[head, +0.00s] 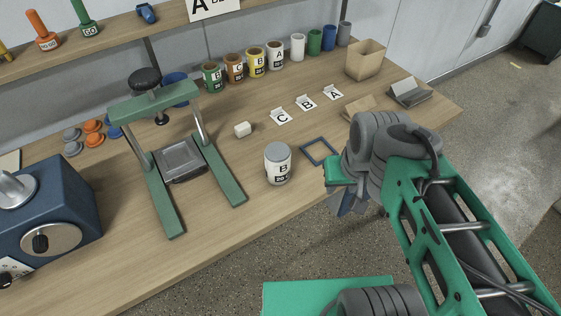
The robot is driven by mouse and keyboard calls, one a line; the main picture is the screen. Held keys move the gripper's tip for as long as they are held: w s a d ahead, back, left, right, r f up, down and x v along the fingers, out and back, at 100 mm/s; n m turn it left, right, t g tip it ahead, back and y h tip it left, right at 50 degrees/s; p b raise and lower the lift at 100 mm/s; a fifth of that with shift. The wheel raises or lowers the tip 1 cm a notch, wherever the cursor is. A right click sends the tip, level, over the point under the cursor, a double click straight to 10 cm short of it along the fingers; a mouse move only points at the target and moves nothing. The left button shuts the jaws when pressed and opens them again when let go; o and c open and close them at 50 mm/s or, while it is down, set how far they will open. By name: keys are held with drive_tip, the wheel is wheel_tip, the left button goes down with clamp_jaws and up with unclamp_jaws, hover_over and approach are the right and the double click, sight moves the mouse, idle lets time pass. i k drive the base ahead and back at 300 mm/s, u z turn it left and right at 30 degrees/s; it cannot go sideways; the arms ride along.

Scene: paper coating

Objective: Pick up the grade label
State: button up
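A white can (278,166) with a grey lid stands nearer the front edge and bears a B label. My gripper (349,207) hangs at the bench's front edge, right of the can and apart from the cards. My wrist covers most of it, so its opening and anything between its fingers are hidden.
A dark square frame (319,151) lies between the can and my gripper. A green press (170,150) and a blue machine (45,215) stand at left. Several coloured cans, a cardboard box (365,60) and a grey holder (408,93) line the back and right.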

sight(303, 102)
drive_tip(key=z, duration=2)
drive_tip(key=i, duration=1.8)
drive_tip(key=u, duration=3.75)
drive_tip(key=i, duration=0.5)
